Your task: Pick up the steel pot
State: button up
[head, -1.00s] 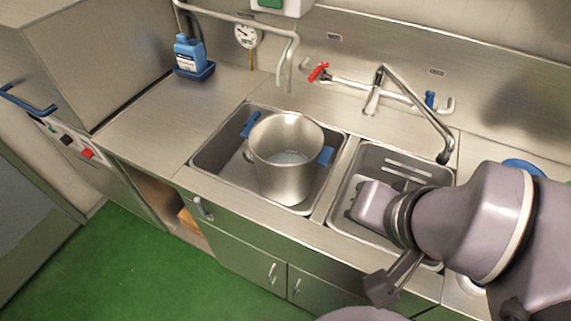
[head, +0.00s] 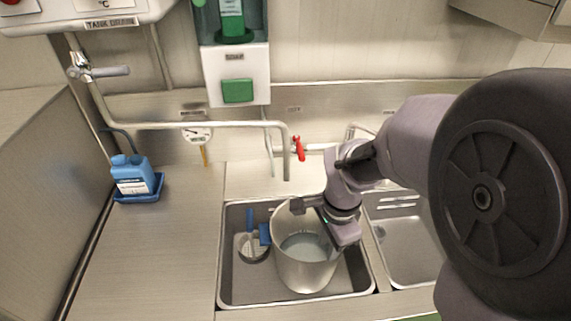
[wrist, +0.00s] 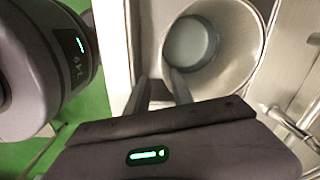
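The steel pot (head: 305,276) stands upright in the left sink basin, with pale liquid or a pale bottom showing inside. A blue handle (head: 265,235) shows at its left side; the opposite side is partly hidden by my arm. My gripper (wrist: 158,82) is at the pot's rim. In the wrist view its two fingers are apart, one outside the pot (wrist: 222,78) and one at or just inside its wall. I cannot tell whether either finger touches the wall. In the head view my wrist covers the pot's right rim.
The left basin (head: 228,280) has a blue-handled item (head: 249,219) beside the pot. A bent pipe spout (head: 286,165) and red tap lever (head: 299,148) are close behind. A blue bottle (head: 132,174) stands in a tray on the left counter, otherwise clear.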

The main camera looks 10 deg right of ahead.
jog(key=b, duration=0.4)
send_near(322, 270)
jog(key=f, duration=0.5)
jog(key=shift+s, duration=0.25)
jog(key=f+b, duration=0.1)
jog(key=f, duration=0.1)
jog(key=w+f+b, duration=0.1)
jog(key=f, duration=0.2)
jog(key=shift+w+f, duration=0.15)
jog(key=shift+f, duration=0.05)
jog(key=shift+r, duration=0.1)
grip_shut()
jog(key=shift+r, duration=0.1)
